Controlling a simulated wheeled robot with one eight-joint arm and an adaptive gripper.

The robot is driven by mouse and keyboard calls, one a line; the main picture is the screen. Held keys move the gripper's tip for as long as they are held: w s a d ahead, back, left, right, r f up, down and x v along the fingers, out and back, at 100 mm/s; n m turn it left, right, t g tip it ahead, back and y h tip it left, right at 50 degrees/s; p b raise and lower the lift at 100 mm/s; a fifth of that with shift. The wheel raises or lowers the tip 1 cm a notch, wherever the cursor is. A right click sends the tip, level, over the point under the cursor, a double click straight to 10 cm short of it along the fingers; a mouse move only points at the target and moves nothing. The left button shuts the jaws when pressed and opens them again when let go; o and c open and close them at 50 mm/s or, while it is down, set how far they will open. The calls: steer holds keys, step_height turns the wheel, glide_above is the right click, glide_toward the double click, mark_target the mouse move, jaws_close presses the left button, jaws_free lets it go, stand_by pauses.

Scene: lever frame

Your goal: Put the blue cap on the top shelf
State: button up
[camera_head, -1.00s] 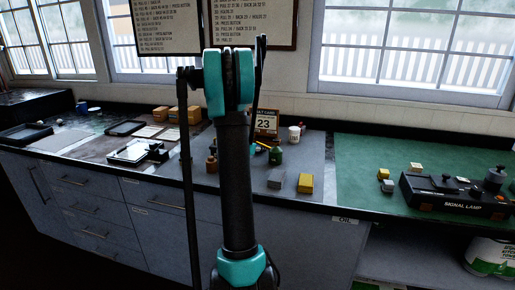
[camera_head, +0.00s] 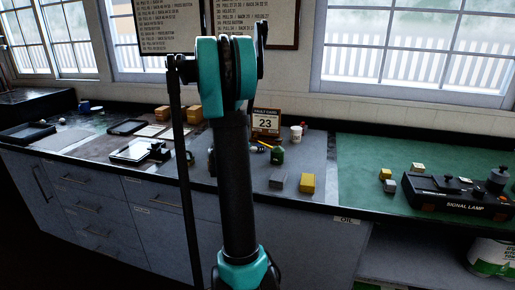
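A small blue thing (camera_head: 84,106) stands on the far left of the counter, beside a small white thing; it is too small to tell whether it is the blue cap. No top shelf can be made out clearly. My arm rises through the middle of the view and hides part of the counter. My gripper is out of view.
The grey counter (camera_head: 313,155) holds a calendar (camera_head: 266,122), a white mug (camera_head: 296,134), a green bottle (camera_head: 277,155), and a grey (camera_head: 278,181) and a yellow block (camera_head: 307,183). A signal lamp box (camera_head: 455,195) and small blocks sit on the green mat (camera_head: 365,165).

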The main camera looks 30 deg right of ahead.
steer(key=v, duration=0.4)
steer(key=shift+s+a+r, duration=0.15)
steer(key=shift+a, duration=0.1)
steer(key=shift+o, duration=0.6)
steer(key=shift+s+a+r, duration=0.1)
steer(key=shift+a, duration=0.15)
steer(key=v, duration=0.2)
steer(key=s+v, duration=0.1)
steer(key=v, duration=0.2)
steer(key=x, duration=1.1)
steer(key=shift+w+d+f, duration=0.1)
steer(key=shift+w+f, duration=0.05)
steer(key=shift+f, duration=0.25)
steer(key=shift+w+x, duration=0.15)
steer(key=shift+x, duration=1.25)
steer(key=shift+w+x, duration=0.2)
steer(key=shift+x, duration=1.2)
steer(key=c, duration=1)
